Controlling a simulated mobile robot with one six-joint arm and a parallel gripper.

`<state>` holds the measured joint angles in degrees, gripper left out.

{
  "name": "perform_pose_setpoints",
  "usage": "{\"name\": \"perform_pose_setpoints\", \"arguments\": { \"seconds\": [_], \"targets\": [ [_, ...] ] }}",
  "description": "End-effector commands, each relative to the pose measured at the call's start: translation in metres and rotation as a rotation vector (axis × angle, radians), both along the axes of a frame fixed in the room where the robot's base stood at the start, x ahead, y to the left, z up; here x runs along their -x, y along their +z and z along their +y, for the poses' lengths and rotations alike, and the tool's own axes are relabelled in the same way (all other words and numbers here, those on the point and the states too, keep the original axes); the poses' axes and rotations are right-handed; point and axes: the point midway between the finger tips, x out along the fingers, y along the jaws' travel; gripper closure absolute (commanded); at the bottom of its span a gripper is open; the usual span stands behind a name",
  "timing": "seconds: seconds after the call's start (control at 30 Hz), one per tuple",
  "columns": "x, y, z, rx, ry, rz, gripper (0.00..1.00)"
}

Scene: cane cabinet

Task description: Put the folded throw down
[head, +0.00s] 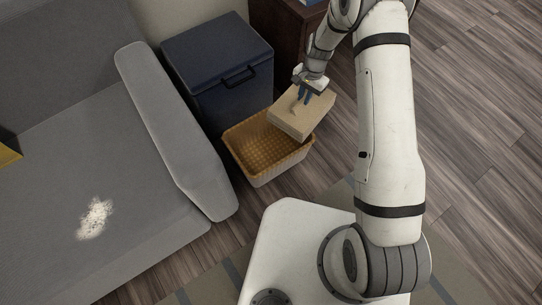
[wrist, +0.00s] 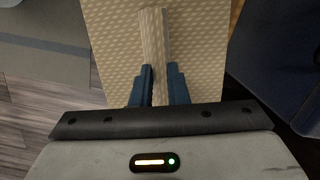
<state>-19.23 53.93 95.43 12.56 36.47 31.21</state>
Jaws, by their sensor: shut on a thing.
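The folded throw (head: 300,116) is a beige, thick folded bundle. My gripper (head: 303,92) is shut on a raised fold at its top. The throw hangs tilted above the right part of a woven basket (head: 262,175), and covers part of the basket's rim. I cannot tell whether it touches the rim. In the wrist view the patterned throw (wrist: 200,45) fills the upper middle, with its ridge between the blue fingers of my gripper (wrist: 158,75). The visible part of the basket's inside looks empty.
A dark blue lidded box (head: 215,80) stands behind the basket. A grey sofa (head: 130,200) with a pale patch (head: 95,218) is at left. A dark wooden cabinet (head: 285,35) is behind. Wooden floor (head: 475,160) at right is clear.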

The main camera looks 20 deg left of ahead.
Motion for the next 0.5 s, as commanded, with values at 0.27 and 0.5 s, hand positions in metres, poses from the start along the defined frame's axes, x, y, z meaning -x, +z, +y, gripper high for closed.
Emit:
{"name": "perform_pose_setpoints", "arguments": {
  "seconds": [0.27,0.5],
  "targets": [
    [0.045,-0.124,0.089,0.021,-0.223,0.018,1.00],
    [0.063,-0.188,0.108,0.032,-0.302,0.017,1.00]
  ]
}}
